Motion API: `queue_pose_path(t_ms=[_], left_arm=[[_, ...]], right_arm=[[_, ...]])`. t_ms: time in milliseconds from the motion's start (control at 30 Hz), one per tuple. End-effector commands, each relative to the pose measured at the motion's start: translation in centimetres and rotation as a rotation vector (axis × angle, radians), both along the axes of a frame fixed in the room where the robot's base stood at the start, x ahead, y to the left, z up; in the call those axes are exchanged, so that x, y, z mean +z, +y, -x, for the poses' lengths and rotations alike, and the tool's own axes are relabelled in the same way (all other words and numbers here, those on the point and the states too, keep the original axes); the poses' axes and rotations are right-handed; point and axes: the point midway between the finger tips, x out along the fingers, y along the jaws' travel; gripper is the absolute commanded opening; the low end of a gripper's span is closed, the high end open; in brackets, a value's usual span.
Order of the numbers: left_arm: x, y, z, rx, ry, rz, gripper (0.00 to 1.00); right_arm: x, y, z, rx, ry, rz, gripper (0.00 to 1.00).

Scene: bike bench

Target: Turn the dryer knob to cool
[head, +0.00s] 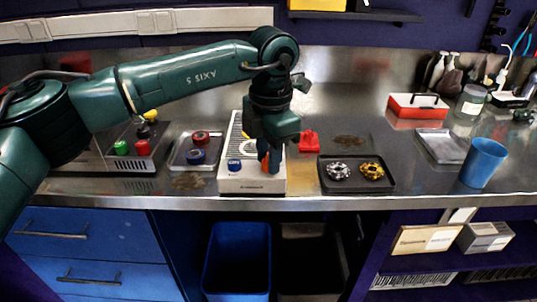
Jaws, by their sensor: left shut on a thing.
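A white box-shaped appliance (229,182) stands on the metal bench at the middle, with a vented top and a blue knob (235,165) on the left of its front part. I take it to be the dryer. My left gripper (269,163) points down over the right of that front part. It is shut on a small orange-red piece there, which looks like a second knob and is mostly hidden by the fingers. The knob's marks are too small to read. My right gripper is out of view.
A grey tray (178,163) with a red and a blue disc part lies left of the appliance. A black tray (357,184) with silver and gold parts lies right, near a red item (309,141). A blue cup (483,162) and a red box (418,106) stand farther right.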

Motion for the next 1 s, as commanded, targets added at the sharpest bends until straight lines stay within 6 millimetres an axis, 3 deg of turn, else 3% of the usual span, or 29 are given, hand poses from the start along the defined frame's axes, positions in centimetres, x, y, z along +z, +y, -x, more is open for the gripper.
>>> queue_pose_path(t_ms=[267, 300, 533, 833, 1000], left_arm=[[0.0, -0.1, 0.1, -0.003, 0.001, -0.001, 0.03], [0.0, -0.1, 0.1, -0.003, 0.001, -0.001, 0.27], [0.0, -0.1, 0.0, -0.002, 0.000, 0.000, 0.46], [0.3, 0.0, 0.0, -0.001, -0.001, 0.000, 0.46], [2.6, -0.1, 0.1, -0.001, -0.004, 0.002, 0.46]], right_arm=[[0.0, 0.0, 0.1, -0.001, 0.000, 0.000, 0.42], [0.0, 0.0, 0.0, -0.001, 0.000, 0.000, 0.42], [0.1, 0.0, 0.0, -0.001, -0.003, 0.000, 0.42], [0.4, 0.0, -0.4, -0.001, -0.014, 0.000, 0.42], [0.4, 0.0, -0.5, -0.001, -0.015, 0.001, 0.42]])
